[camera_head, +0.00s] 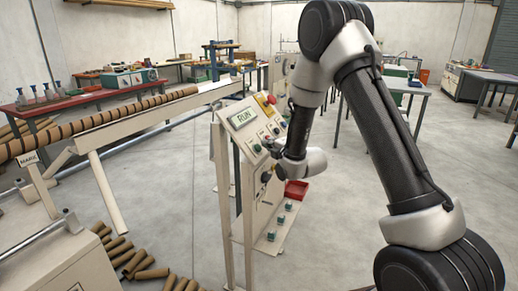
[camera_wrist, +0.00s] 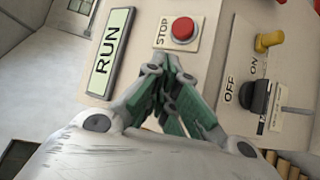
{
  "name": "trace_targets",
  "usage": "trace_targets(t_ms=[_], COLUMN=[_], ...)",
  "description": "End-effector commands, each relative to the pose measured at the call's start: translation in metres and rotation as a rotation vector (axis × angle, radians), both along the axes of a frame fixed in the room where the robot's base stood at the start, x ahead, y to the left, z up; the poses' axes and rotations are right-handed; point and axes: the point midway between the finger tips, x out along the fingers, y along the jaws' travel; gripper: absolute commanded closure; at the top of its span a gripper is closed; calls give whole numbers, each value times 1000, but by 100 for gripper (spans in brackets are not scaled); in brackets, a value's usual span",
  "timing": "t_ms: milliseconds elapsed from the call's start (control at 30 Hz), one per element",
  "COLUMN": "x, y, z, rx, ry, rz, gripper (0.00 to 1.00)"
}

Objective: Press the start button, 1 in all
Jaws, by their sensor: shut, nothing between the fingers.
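The control panel (camera_head: 232,140) stands upright in the middle of the head view, and its display (camera_head: 243,118) reads RUN. In the wrist view the RUN display (camera_wrist: 110,52) is at upper left. A red button (camera_wrist: 183,29) on a plate marked STOP is just beyond my fingertips. No button marked start can be read; my fingers hide part of the panel. My gripper (camera_wrist: 173,62) is shut and empty, its green-padded fingers pointing at the panel face. Whether it touches the panel I cannot tell. In the head view my gripper (camera_head: 270,146) is at the panel front.
A black OFF/ON switch (camera_wrist: 258,97) and a yellow knob (camera_wrist: 268,42) lie to the right in the wrist view. A red tray (camera_head: 296,190) is beside the panel. Cardboard tubes (camera_head: 125,258) lie on the floor at left. A long tube (camera_head: 100,120) runs along the winder.

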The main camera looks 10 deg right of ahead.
Motion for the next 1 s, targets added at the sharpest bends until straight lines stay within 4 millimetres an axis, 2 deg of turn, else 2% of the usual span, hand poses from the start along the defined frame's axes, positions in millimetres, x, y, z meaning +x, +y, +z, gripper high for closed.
trace_targets(t_ms=[500,1000], x=[-20,-21], y=[-29,-30], z=[30,31], rx=[0,0], ry=[-1,0], rz=[-1,-1], gripper=[100,100])
